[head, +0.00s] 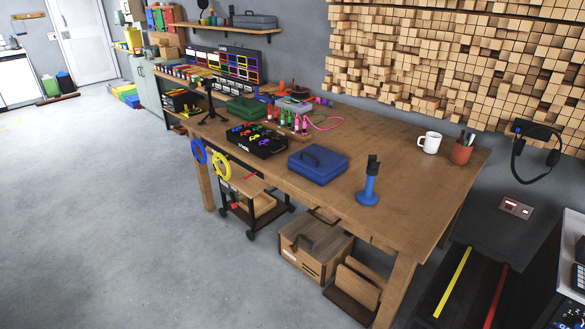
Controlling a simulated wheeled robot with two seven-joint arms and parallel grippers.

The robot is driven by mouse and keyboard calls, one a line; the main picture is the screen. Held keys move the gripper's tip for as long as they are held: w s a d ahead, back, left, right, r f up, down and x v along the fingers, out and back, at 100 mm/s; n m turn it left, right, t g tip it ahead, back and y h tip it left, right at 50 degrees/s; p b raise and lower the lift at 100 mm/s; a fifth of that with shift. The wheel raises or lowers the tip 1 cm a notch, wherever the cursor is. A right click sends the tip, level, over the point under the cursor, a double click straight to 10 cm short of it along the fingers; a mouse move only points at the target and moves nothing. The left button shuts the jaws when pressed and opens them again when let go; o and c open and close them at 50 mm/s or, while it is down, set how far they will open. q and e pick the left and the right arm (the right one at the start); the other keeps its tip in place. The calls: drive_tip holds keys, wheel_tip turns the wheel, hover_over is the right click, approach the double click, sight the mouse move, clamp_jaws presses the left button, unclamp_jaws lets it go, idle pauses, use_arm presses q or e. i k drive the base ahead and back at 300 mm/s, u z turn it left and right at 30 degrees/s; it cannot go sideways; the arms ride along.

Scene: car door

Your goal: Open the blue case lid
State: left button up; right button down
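A blue case (318,165) lies flat on the wooden workbench, near the middle of its front edge. Its lid is shut, and a dark handle shows on its upper left part. Neither of my grippers is in the head view, so their distance from the case cannot be told.
The wooden workbench (400,185) also bears a blue stand (369,188) right of the case, a black box with coloured knobs (257,138) to its left, a green case (246,107), a white mug (429,142) and a pen cup (461,152). Open floor (100,210) lies left.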

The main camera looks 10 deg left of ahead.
sight(318, 155)
drive_tip(key=u, duration=0.75)
drive_tip(key=i, duration=0.75)
drive_tip(key=u, duration=0.4)
drive_tip(key=i, duration=0.85)
drive_tip(key=z, duration=0.6)
